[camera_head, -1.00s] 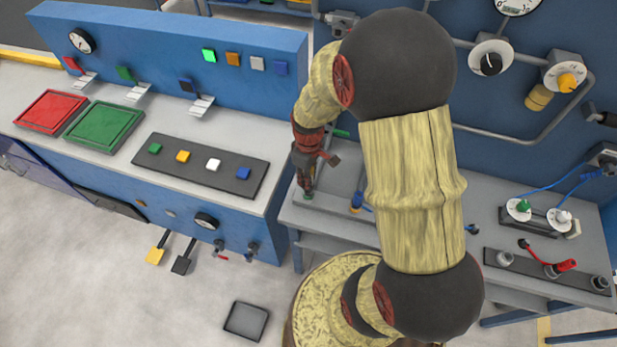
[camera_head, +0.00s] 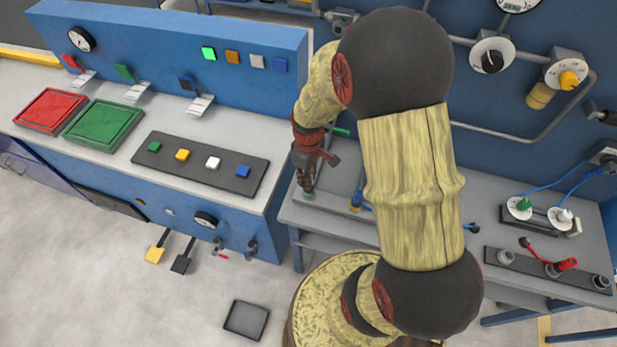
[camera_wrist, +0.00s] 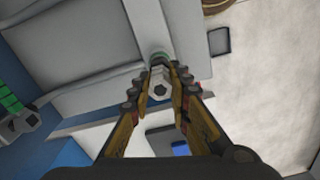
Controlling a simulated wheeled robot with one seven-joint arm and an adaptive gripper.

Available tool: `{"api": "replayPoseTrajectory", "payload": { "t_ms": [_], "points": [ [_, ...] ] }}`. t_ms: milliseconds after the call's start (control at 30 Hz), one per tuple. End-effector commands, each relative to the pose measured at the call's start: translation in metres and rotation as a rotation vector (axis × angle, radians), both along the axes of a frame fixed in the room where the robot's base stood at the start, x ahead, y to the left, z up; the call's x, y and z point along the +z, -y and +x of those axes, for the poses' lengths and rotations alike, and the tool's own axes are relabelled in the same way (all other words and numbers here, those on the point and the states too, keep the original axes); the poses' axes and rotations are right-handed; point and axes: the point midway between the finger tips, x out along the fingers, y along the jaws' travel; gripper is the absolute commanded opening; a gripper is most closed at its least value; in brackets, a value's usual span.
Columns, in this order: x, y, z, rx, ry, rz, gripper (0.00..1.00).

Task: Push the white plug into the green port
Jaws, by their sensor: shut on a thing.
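My gripper (camera_head: 307,185) is over the left end of the grey bench, low near its surface. In the wrist view my gripper (camera_wrist: 160,78) has its fingers closed around a pale, hex-ended piece (camera_wrist: 160,89), which looks like the white plug. A green ring (camera_wrist: 159,56), apparently the green port, shows just beyond the fingertips. The green port (camera_head: 309,196) also shows as a small green patch beneath the fingers in the head view. The plug and port look lined up in the wrist view. Whether they touch, and how deep the plug sits, I cannot tell.
A blue-tipped fitting (camera_head: 356,201) stands on the bench right of my gripper. Further right are a red plug (camera_head: 567,264) on a dark strip and two round fittings with blue cables. The blue console (camera_head: 150,195) borders the bench on the left.

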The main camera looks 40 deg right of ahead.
Motion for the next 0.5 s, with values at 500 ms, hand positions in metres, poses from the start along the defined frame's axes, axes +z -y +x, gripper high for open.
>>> {"api": "replayPoseTrajectory", "payload": {
  "t_ms": [500],
  "points": [
    [-0.013,0.0,0.0,0.0,0.0,0.0,0.0]
  ]
}}
